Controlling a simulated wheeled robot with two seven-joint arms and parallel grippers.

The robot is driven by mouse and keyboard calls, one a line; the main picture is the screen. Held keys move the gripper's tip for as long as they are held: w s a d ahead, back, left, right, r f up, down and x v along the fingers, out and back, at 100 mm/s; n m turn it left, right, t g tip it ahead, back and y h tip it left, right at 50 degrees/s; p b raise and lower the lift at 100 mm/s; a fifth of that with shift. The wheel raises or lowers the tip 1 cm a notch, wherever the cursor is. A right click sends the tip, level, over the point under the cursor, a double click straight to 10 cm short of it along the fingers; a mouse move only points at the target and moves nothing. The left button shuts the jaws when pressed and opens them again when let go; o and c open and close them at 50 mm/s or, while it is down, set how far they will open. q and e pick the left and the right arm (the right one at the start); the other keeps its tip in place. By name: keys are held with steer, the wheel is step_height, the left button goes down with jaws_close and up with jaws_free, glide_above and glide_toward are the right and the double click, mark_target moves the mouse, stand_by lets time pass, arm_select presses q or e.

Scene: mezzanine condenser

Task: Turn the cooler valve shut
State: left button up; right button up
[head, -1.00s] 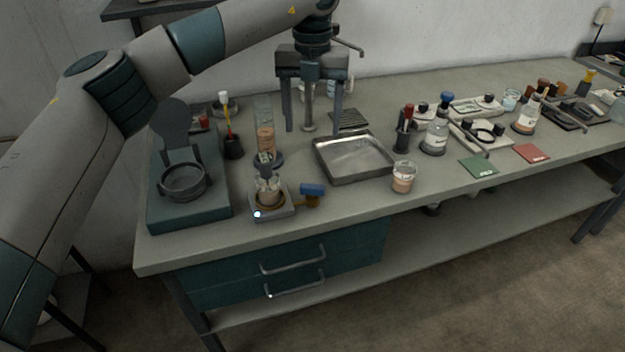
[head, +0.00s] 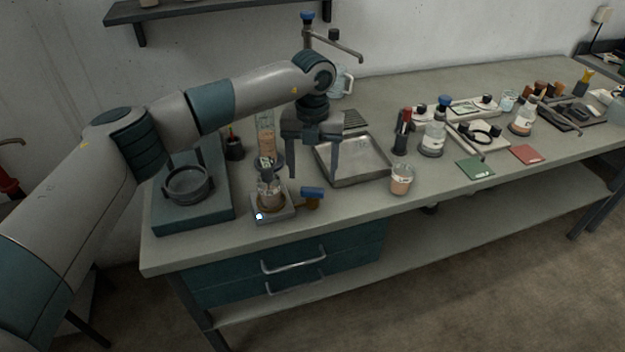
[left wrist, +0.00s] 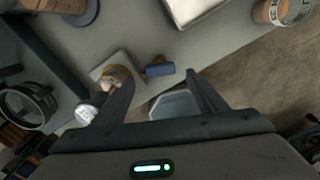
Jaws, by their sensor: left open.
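A small valve with a blue lever handle (head: 312,192) and a brass-coloured body sits at the bench's front edge, just right of a small square base with a glass vessel (head: 270,191). I take it for the cooler valve. My left gripper (head: 309,172) points down with its fingers apart and empty, just above and behind the valve in the head view. In the left wrist view the blue handle (left wrist: 159,70) shows just beyond the open fingertips (left wrist: 163,80), apart from them. My right gripper is not in view.
A teal box with a round ring (head: 186,184) stands left. A metal tray (head: 362,168) lies behind the gripper, and a glass beaker (head: 401,179) stands right of the valve. A tap with a blue knob (head: 307,17) rises at the back. Drawers (head: 320,255) are below.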

mark_target(312, 189)
arm_select(q)
steer(key=shift+f+p, duration=0.7)
steer(key=shift+f, duration=2.1)
steer(key=c, duration=1.1)
